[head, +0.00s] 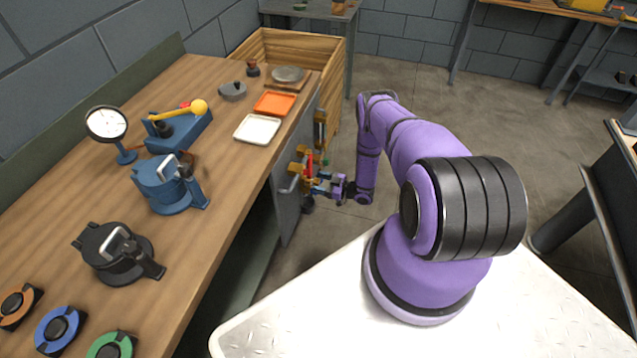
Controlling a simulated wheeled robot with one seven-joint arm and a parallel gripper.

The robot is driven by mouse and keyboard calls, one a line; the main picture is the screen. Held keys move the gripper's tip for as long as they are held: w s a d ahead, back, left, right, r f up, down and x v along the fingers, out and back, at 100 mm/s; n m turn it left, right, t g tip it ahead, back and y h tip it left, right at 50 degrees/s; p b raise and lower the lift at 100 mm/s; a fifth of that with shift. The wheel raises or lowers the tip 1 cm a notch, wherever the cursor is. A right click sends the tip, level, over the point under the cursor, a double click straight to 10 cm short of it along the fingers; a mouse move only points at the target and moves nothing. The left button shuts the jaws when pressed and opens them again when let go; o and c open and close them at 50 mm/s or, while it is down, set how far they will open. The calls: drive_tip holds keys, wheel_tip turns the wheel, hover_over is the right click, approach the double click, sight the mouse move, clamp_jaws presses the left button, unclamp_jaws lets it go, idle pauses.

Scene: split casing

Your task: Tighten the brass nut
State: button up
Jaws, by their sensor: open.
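Brass-coloured fittings (298,169) sit on an upright assembly at the side of the workbench, with a red part (309,164) among them. They are small in the head view, and I cannot tell which piece is the brass nut. My gripper (322,186) is at the end of my purple arm, low beside this assembly and just right of the fittings. It is open. I cannot tell whether its fingers touch anything or stand around the nut.
A grey door-like panel (288,207) stands by the fittings. A wooden crate (334,75) is behind.

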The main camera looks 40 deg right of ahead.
drive_tip(key=shift+w+a, duration=0.25)
drive_tip(key=shift+w, duration=0.05)
drive_tip(key=shift+c, duration=0.2)
drive_tip(key=c, duration=0.9)
